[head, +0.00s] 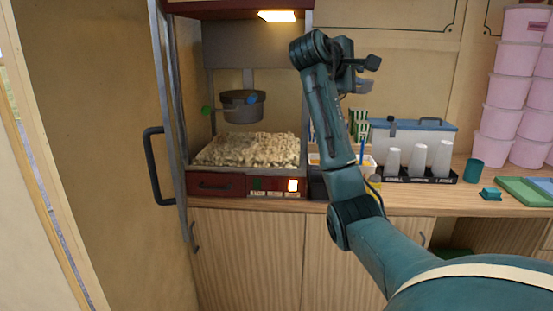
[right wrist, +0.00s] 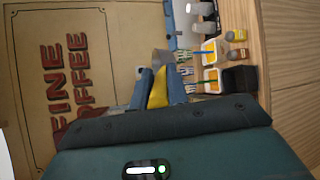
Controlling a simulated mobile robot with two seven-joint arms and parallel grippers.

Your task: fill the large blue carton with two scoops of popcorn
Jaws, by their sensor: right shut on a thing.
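Popcorn (head: 248,150) lies in a wide heap in the open popcorn machine on the counter at left. My right gripper (head: 368,76) is raised above the counter, to the right of the machine and well apart from the popcorn. In the right wrist view its fingers (right wrist: 160,90) are shut on a yellow handle (right wrist: 158,90), with a grey part (right wrist: 163,60) beyond it, seemingly a scoop. I cannot see whether the scoop holds anything. Green-and-white striped cartons (head: 360,124) stand behind my arm, partly hidden. I cannot make out a large blue carton. My left gripper is out of view.
A kettle (head: 242,106) hangs above the popcorn. The machine's door stands open, its black handle (head: 153,172) at left. White cups (head: 417,160) in a black tray, a blue-lidded box (head: 432,126), a teal cup (head: 476,170) and pink tubs (head: 507,90) fill the right.

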